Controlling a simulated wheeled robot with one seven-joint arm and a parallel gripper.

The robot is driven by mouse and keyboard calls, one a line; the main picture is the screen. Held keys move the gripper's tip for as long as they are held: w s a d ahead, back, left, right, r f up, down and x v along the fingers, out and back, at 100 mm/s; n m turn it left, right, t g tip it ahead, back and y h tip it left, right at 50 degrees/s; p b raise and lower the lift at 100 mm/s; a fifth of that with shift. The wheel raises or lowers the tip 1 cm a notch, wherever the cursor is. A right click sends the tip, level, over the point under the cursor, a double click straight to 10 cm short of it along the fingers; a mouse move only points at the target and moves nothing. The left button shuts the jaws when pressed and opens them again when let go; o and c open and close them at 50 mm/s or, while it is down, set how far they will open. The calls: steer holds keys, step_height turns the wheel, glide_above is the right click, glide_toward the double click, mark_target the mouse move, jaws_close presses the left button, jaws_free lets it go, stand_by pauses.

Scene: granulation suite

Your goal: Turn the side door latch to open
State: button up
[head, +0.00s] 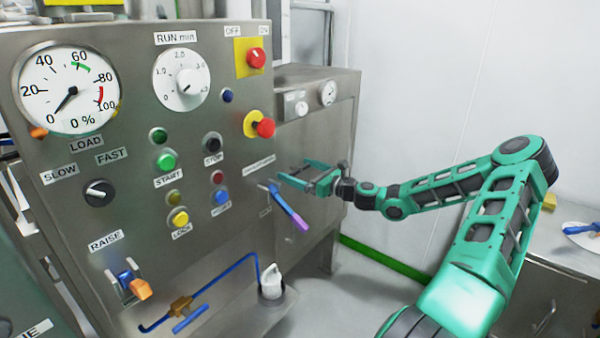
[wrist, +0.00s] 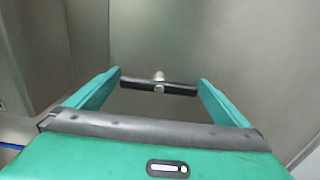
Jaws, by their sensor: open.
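The side door latch (wrist: 180,89) shows in the wrist view as a black bar handle on a round metal pivot, on a grey steel face. The bar lies nearly crosswise in the picture, its right end slightly lower. My gripper (wrist: 160,78) is open, with one green finger near each end of the bar. The bar sits between the fingertips, and I cannot tell whether they touch it. In the head view my gripper (head: 298,176) is at the side of the steel cabinet, beyond the control panel. I cannot make out the latch there.
The control panel (head: 130,215) with dials and buttons stands at left. A lever with a blue and purple grip (head: 290,210) sticks out close to my gripper. A white-capped fitting (head: 271,281) stands below. The floor (head: 365,290) at centre is clear. A steel bench (head: 545,290) stands at right.

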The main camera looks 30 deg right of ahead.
steer(key=c, duration=0.9)
steer(key=shift+d, duration=0.15)
steer(key=shift+c, duration=0.2)
